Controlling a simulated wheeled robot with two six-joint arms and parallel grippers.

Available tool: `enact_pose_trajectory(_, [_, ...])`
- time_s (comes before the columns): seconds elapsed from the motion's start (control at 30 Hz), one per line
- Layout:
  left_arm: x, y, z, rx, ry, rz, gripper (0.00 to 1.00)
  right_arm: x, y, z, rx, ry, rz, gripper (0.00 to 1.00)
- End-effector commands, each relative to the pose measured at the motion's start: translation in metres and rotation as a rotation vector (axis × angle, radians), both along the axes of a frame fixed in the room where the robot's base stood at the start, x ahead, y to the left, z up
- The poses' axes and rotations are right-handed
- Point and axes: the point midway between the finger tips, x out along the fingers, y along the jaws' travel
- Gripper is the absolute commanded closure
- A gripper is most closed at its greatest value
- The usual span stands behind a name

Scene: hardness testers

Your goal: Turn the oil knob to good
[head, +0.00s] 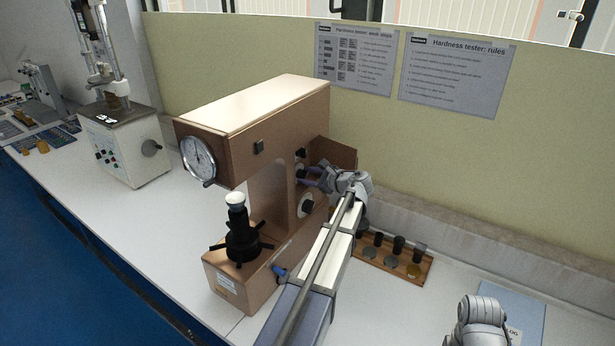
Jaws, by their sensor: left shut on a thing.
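The tan hardness tester (262,110) stands on the white bench with a round dial gauge (198,158) on its front. Its right side carries a dark upper knob (300,153) and a white round dial with a dark centre (306,206). My left gripper (304,178) is at this side, between those two, its fingers shut on a small knob, which looks like the oil knob. The fingers largely hide that knob, and I cannot read its setting. A grey part of my right arm shows at the bottom right; its gripper is not in view.
A black handwheel with a white-topped post (237,222) stands at the tester's front. A wooden rack (425,268) of several weights lies to the right. A blue-grey booklet (520,308) is at the bottom right. Another tester (125,140) stands at left. Posters hang behind.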

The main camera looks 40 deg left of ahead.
Motion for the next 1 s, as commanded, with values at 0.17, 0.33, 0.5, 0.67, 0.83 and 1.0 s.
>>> enact_pose_trajectory(0.17, [0.000,0.000,0.000,-0.001,0.000,0.001,1.00,0.000,0.000,0.000,0.000,0.000,0.000,0.50])
enact_pose_trajectory(0.33, [-0.001,0.000,-0.001,0.000,-0.007,0.001,1.00,0.000,0.000,-0.001,0.000,0.000,0.000,0.50])
enact_pose_trajectory(0.5, [-0.002,0.000,-0.003,0.002,-0.058,0.000,1.00,0.000,0.000,-0.005,0.000,0.000,0.000,0.50])
enact_pose_trajectory(0.67, [-0.003,-0.001,-0.005,0.007,-0.161,0.000,1.00,0.000,0.000,-0.013,0.000,0.000,0.000,0.50])
enact_pose_trajectory(0.83, [-0.005,-0.001,-0.008,0.012,-0.315,0.000,1.00,0.000,0.000,-0.025,0.000,0.000,-0.001,0.50])
enact_pose_trajectory(1.0, [-0.005,-0.001,-0.009,0.019,-0.475,0.000,1.00,0.000,0.000,-0.039,0.000,0.000,-0.001,0.50])
